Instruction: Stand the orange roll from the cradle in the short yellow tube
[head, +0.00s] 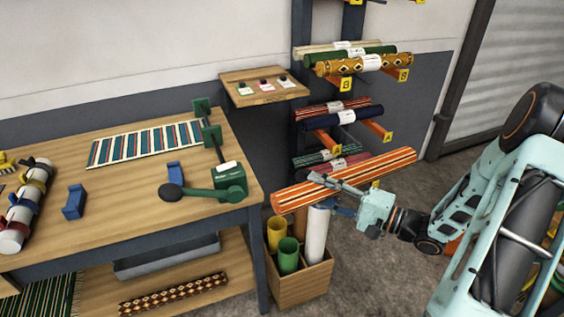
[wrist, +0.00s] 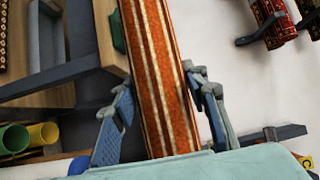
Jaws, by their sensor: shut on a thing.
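The orange striped roll (head: 390,165) is in my gripper (head: 335,190), held near its middle. It lies close to level, tilted, with its left end lower, by the table's corner and above the crate in the picture. In the wrist view the roll (wrist: 158,75) runs between both fingers (wrist: 163,125). The short yellow tube (head: 277,235) stands open-topped in the wooden crate, left of the green tube. It also shows in the wrist view (wrist: 45,132) at lower left. Two blue supports (head: 74,202) (head: 176,173), which look like the cradle, stand empty on the table.
The wooden crate (head: 300,290) also holds a green tube (head: 288,256), a tall white tube (head: 316,235) and a brown one. The table (head: 130,215) stands left, with a green lever device (head: 229,182) near its edge. A rack of rolls (head: 345,115) stands behind.

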